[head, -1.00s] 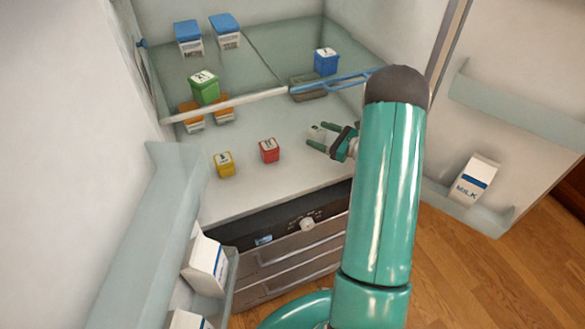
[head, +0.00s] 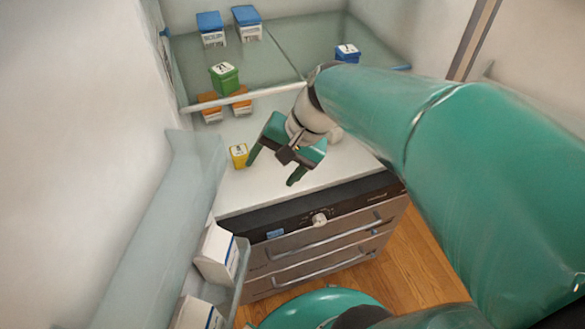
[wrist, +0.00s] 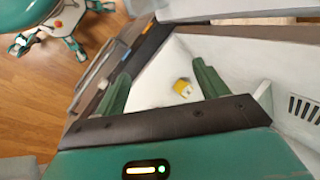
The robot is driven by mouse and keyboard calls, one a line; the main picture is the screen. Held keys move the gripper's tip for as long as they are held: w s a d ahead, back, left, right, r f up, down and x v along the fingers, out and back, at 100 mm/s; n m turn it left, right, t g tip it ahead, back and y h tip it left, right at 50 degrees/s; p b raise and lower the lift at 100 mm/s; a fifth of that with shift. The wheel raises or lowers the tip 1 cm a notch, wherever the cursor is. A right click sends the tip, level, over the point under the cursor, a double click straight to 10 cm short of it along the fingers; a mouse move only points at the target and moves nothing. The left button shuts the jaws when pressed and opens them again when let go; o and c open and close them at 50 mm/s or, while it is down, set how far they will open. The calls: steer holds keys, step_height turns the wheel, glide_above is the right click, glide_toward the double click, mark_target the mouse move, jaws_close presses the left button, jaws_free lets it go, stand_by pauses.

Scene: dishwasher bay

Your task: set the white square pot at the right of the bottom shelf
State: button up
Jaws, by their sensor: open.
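My gripper (head: 272,171) is open over the front of the white bottom shelf (head: 240,192), with its fingers spread and pointing down. Nothing shows held between the fingers, and in the wrist view my gripper (wrist: 161,72) also looks empty. The white square pot cannot be made out now; my arm and wrist cover the right part of the shelf. A small yellow pot (head: 239,155) stands on the shelf just left of my left finger. In the wrist view the yellow pot (wrist: 183,87) appears beyond the fingers, nearer the right one.
A glass shelf above holds a green pot (head: 224,78), blue-lidded boxes (head: 247,24) and a blue pot (head: 347,53). Orange items (head: 210,107) stand beneath its front edge. An open door with white cartons (head: 216,254) flanks the left. Metal drawers (head: 320,240) lie below.

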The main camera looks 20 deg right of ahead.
steer(key=s+d+r+n+t+h, duration=0.1)
steer(key=s+r+n+t+h, duration=0.2)
steer(key=s+n+h, duration=0.2)
steer(key=shift+s+d+r+n, duration=0.2)
steer(key=shift+s+r+n, duration=0.15)
steer(key=shift+s+n, duration=0.6)
